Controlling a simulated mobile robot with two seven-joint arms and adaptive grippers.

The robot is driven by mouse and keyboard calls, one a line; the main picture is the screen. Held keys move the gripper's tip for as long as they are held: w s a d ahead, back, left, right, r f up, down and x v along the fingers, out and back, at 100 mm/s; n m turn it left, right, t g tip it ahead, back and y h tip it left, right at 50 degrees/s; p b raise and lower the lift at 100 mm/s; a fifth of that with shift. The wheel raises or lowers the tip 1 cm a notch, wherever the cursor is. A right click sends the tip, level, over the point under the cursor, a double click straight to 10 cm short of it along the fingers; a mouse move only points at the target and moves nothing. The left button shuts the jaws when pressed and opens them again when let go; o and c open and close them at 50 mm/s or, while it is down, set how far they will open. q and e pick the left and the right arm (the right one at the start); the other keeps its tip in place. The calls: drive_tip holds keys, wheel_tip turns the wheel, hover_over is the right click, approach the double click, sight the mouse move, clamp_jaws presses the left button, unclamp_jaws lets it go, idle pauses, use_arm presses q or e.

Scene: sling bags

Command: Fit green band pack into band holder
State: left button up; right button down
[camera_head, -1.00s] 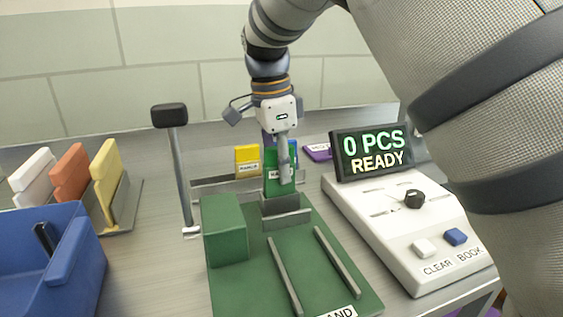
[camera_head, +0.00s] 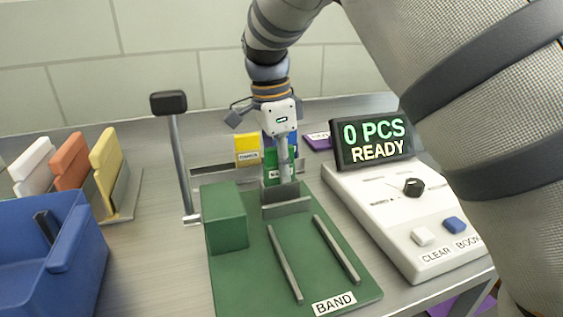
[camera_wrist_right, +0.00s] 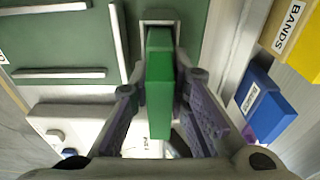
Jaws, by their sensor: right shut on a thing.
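The green band pack (camera_head: 270,167) is upright in my right gripper (camera_head: 283,168), right behind the grey band holder (camera_head: 287,207) at the back of the green BAND base. In the right wrist view, the green pack (camera_wrist_right: 159,95) lies between the two fingers of my right gripper (camera_wrist_right: 163,88). Its far end is at the holder's pale frame (camera_wrist_right: 143,28), which shows around that end. The pack's lower end is hidden, so I cannot tell how deep it sits. My left gripper is not in view.
A green block (camera_head: 224,217) and a black-topped lever (camera_head: 177,160) stand left of the holder. A white counter (camera_head: 405,220) reads 0 PCS READY on the right. A yellow pack (camera_head: 247,150) stands behind. A blue bin (camera_head: 45,255) is at front left.

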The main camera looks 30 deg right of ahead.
drive_tip(key=shift+f, duration=0.2)
drive_tip(key=c, duration=1.4)
unclamp_jaws()
drive_tip(key=shift+f, duration=0.15)
drive_tip(key=shift+c, duration=0.2)
drive_tip(key=r, duration=0.4)
drive_tip(key=a+r, duration=0.1)
drive_tip(key=r, duration=0.7)
drive_tip(key=shift+w+a, duration=0.15)
drive_tip(key=shift+a, duration=0.05)
drive_tip(key=shift+f, duration=0.1)
